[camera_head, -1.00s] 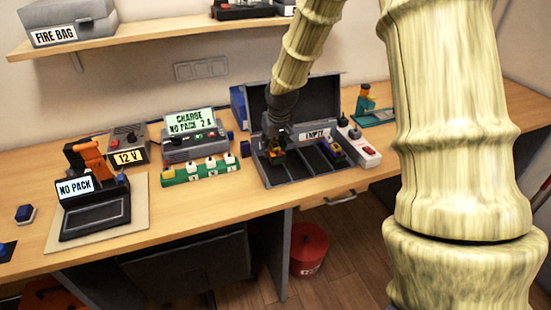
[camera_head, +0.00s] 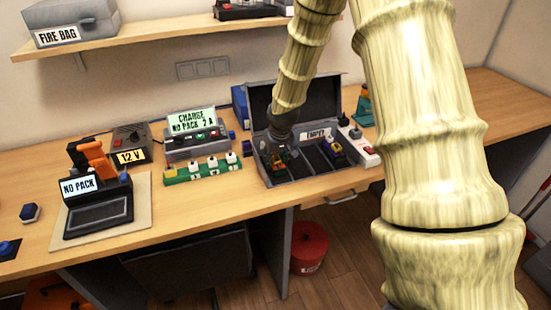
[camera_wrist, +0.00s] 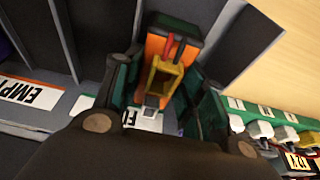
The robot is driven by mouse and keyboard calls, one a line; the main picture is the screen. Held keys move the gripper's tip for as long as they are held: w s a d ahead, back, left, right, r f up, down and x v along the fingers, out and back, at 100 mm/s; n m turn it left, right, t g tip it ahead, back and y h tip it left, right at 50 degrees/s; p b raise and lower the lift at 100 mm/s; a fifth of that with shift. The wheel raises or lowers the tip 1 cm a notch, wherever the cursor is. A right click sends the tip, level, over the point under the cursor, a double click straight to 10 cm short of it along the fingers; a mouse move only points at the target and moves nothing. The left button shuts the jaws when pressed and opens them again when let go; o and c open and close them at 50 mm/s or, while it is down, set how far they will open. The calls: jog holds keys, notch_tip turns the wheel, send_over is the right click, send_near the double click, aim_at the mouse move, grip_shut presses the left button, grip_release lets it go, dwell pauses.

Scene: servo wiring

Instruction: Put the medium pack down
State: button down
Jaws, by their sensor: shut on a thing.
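My gripper (camera_head: 279,158) points down into the left compartment of the open grey case (camera_head: 290,180) in the head view. In the wrist view its two fingers (camera_wrist: 163,85) are shut on the medium pack (camera_wrist: 158,48), which is orange with dark green ends, red and dark leads and a yellow connector. The pack sits between the compartment's dark walls. In the head view the gripper mostly covers it. I cannot tell whether it rests on the case floor.
A second pack (camera_head: 336,149) with a yellow connector sits in a right-hand compartment. The compartment between is bare. A green strip with several connectors (camera_head: 203,169), a charger (camera_head: 192,140) and a tester reading NO PACK (camera_head: 80,187) stand left. A white-and-red power strip (camera_head: 357,147) stands right.

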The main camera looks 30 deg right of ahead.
jog(key=c, duration=1.1)
grip_release()
jog(key=shift+f, duration=0.15)
jog(key=shift+b+v, duration=0.9)
jog(key=shift+v, duration=5.25)
